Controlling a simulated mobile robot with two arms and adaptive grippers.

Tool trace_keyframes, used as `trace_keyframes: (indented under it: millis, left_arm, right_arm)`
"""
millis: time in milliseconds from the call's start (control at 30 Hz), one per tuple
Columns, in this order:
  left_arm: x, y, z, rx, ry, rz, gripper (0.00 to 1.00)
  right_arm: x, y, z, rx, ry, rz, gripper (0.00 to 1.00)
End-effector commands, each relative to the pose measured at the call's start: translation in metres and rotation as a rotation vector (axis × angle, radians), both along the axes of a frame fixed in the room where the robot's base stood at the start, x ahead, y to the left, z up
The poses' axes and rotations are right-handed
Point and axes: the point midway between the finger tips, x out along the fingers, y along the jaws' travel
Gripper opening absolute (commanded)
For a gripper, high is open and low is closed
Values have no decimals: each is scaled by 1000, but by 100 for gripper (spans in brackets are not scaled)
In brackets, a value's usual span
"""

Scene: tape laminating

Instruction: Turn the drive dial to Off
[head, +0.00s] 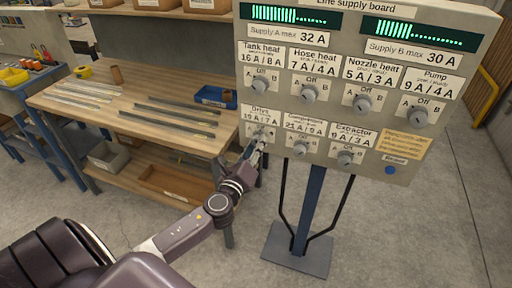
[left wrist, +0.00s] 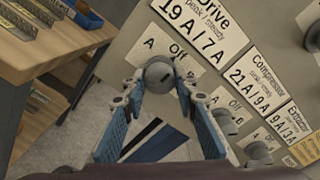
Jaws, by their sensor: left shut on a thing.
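The grey drive dial (left wrist: 158,72) sits under the "Drive 19 A / 7 A" label (left wrist: 205,25) on the supply board (head: 440,68). It is at the board's lower left in the head view (head: 262,133). My left gripper (head: 258,145) reaches up to it from below. In the left wrist view its two blue-sided fingers (left wrist: 159,84) stand on either side of the dial, shut on it. My right gripper is not in view.
The compressor dial (head: 300,148) is close to the right of the drive dial, with the extractor dial (head: 345,157) beyond. Several more dials line the row above. A wooden workbench (head: 95,112) with metal strips stands left. The board's post (head: 309,210) stands below.

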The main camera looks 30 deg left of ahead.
Motion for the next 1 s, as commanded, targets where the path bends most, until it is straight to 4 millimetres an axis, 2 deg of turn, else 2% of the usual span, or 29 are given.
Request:
trace_keyframes:
  millis: [567,600,700,733,1000]
  left_arm:
    - [0,0,0,-31,-7,1,3]
    - [0,0,0,-31,-7,1,31]
    - [0,0,0,-30,-7,1,42]
    - [0,0,0,-30,-7,1,45]
    - [-1,0,0,-30,-7,0,45]
  right_arm:
    - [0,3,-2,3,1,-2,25]
    - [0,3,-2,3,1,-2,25]
    - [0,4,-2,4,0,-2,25]
    - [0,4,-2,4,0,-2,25]
    - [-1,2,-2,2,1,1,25]
